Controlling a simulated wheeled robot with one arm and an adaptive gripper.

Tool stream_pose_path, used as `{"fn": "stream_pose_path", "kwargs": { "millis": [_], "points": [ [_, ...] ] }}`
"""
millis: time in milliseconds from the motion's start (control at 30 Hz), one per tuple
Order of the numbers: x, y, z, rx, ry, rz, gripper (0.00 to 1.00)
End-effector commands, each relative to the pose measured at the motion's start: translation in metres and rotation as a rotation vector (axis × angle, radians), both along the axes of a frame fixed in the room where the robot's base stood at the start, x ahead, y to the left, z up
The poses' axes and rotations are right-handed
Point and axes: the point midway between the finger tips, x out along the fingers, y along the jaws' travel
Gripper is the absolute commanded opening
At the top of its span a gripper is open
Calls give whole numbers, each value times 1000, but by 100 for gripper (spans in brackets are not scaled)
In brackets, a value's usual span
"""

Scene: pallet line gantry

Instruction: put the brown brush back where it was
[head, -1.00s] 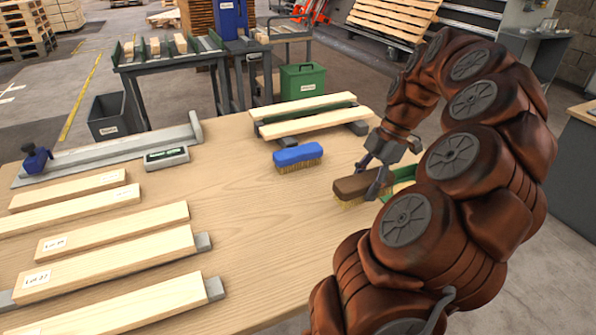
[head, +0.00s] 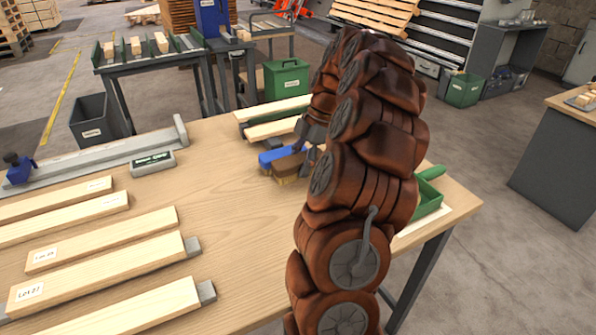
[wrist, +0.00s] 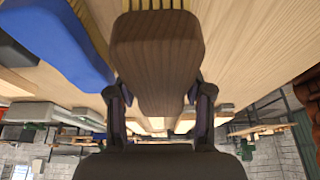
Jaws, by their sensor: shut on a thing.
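The brown brush (head: 289,165) is in my gripper (head: 302,158), at the far right part of the wooden table. In the wrist view the brown brush (wrist: 157,60) fills the space between the two fingers of my gripper (wrist: 160,98), which are shut on it. In the wrist view the blue brush (wrist: 58,42) is to the left, with a gap between the two. My arm hides part of the table and of the gripper in the head view.
Two planks (head: 275,129) on supports lie just behind the brushes. A green dustpan-like tray (head: 428,200) lies at the table's right edge, partly behind my arm. Several labelled boards (head: 100,265) lie at the left. The table's middle (head: 215,180) is clear.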

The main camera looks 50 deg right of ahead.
Motion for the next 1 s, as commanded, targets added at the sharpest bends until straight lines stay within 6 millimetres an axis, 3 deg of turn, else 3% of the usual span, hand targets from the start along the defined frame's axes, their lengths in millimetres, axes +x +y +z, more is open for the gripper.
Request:
{"fn": "stream_pose_path", "kwargs": {
  "millis": [167, 500, 900, 933, 1000],
  "points": [
    [8, 1, -2, 1, 1, 0, 13],
    [7, 0, -35, 0, 1, 0, 13],
    [8, 0, -40, 0, -1, 1, 13],
    [8, 1, -39, 0, -1, 1, 54],
    [8, 0, -38, 0, -1, 1, 61]
  ]
}}
